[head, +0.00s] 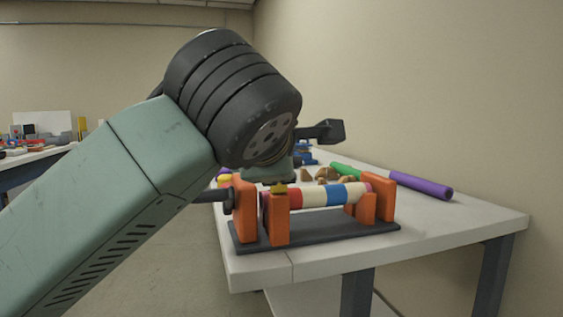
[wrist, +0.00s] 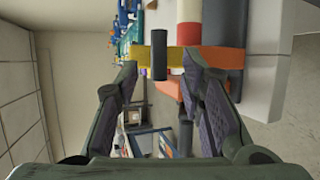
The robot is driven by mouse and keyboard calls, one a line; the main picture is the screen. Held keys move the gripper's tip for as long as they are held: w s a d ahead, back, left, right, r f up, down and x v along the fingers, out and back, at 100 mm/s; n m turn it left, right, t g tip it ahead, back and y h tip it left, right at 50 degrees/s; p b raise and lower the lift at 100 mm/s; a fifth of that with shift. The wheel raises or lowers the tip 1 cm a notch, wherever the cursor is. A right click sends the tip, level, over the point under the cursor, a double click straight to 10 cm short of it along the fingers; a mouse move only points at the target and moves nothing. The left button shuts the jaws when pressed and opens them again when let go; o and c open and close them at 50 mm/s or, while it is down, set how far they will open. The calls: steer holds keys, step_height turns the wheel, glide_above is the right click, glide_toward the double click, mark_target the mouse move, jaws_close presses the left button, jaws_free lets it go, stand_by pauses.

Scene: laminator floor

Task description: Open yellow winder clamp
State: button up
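The winder is a dark base (head: 320,233) with orange uprights (head: 279,220) holding a roll banded in white, red and blue (head: 315,195). A small piece of the yellow clamp (head: 279,188) shows at the top of the left front upright. In the wrist view the clamp is a yellow bar (wrist: 142,54) with a black cylindrical handle (wrist: 159,50) across it. My gripper (wrist: 160,72) is open, its fingers apart on either side of the handle, with nothing visibly held. Whether a finger touches the bar is unclear. In the head view my arm hides most of the gripper.
The winder stands near the front corner of a white table (head: 460,217). A purple roll (head: 420,184) and a green roll (head: 345,170) lie behind it, with small brown blocks (head: 325,174). A wall is close on the right. Another cluttered table (head: 30,155) stands far left.

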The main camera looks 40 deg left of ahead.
steer(key=v, duration=0.2)
steer(key=shift+s+d+r, duration=0.1)
steer(key=shift+s+d, duration=0.15)
steer(key=shift+s, duration=0.05)
